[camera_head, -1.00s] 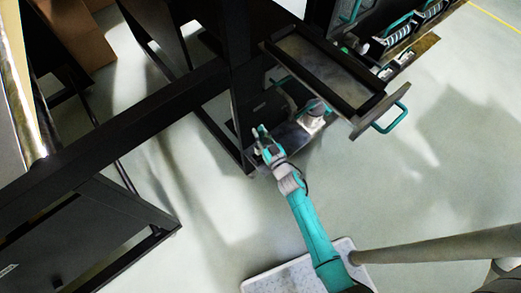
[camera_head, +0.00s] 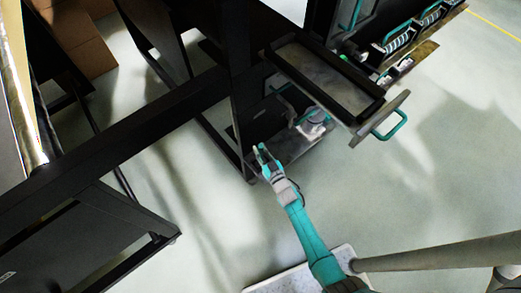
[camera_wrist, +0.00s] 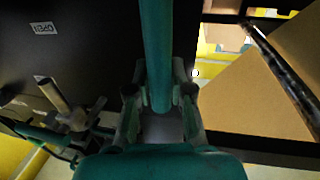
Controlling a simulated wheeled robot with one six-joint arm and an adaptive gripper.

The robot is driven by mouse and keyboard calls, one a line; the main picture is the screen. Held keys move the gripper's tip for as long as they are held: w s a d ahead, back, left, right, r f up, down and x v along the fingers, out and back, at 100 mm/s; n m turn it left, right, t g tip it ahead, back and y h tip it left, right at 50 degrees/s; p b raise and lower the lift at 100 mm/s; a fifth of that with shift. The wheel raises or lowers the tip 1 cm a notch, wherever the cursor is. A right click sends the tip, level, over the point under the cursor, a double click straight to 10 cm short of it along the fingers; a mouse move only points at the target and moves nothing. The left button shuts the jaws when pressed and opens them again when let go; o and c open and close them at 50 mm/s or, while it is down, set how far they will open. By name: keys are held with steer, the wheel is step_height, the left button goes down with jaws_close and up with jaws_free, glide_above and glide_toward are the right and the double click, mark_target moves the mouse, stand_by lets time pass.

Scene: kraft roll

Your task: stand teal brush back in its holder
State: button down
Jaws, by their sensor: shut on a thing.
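The teal brush shows in the wrist view as a teal rod (camera_wrist: 156,50) running up from between my fingers. My gripper (camera_wrist: 158,98) is shut on it. In the head view my gripper (camera_head: 262,154) is small, beside the lower front corner of a black frame, and the brush is hard to tell from the teal fingers. A grey metal tube on a bracket (camera_wrist: 55,96) stands left of the fingers in the wrist view, apart from the brush. I cannot tell whether it is the holder.
A black tray (camera_head: 330,82) with a teal handle (camera_head: 390,125) juts out above and right of my gripper. A lower shelf with a whitish device (camera_head: 312,128) lies under it. A long black beam (camera_head: 120,138) crosses the left. Pale floor (camera_head: 440,190) is clear at right.

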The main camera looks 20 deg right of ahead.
steer(key=shift+f, duration=0.1)
steer(key=c, duration=1)
jaws_free()
steer(key=shift+c, duration=0.2)
steer(key=s+d, duration=0.1)
steer(key=s, duration=1.1)
steer(key=shift+d, duration=0.15)
